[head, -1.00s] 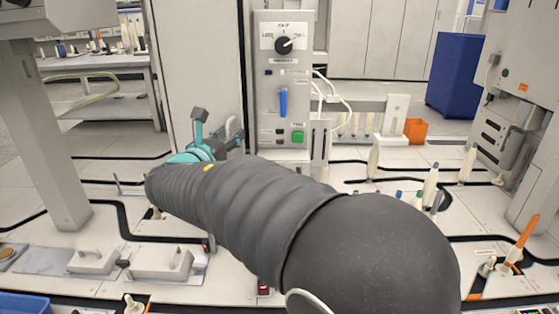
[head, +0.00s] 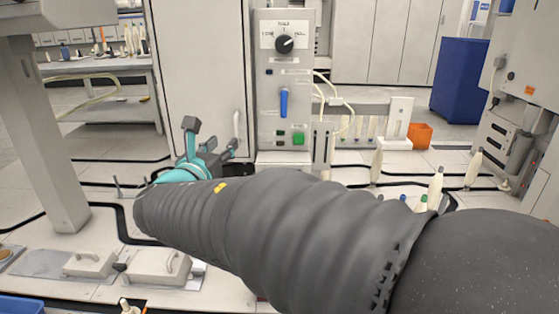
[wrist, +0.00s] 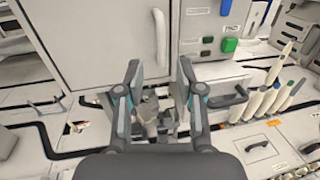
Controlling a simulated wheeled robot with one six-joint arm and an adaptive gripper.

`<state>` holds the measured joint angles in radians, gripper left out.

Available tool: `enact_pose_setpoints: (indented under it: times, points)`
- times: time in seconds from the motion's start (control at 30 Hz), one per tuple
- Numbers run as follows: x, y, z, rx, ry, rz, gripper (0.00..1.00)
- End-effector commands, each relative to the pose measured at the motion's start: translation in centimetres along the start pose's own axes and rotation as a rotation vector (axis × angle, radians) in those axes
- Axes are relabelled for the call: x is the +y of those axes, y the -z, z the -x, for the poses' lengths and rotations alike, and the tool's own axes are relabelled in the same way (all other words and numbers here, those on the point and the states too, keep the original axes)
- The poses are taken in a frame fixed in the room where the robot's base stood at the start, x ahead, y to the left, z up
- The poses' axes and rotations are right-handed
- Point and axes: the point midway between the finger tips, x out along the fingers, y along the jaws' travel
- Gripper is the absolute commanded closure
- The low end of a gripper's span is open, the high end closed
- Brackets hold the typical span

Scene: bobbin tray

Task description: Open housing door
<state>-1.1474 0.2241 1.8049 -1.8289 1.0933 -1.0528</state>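The housing door (head: 200,60) is a tall pale grey panel left of the control panel in the head view, and it looks shut. Its white curved handle (head: 237,128) is on the lower right side of the door. The door (wrist: 105,35) and the handle (wrist: 160,37) also show in the wrist view, the handle above and just beyond the fingers. My gripper (wrist: 158,75) is open and empty, with a gap between its fingertips. In the head view my gripper (head: 211,138) is in front of the door, left of and apart from the handle.
A control panel (head: 268,100) with a dark knob, a blue lever and a green button stands right of the door. White bobbins (head: 376,165) stand on the bench to the right. An orange bin (head: 420,135) and a blue cabinet (head: 460,80) are farther back.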

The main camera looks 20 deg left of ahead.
Motion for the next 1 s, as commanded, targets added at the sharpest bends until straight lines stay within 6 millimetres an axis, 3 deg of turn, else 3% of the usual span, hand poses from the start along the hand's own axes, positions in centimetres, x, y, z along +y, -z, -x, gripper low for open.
enact_pose_setpoints:
  times: [0.3, 0.6, 1.0]
  points:
    - [-0.3, 0.0, 5.0, 0.001, 0.003, -0.001, 0.63]
    - [-5.3, 0.2, 3.0, 0.071, 0.101, -0.108, 0.63]
    - [-11.3, 0.7, 1.8, 0.148, 0.224, -0.253, 0.63]
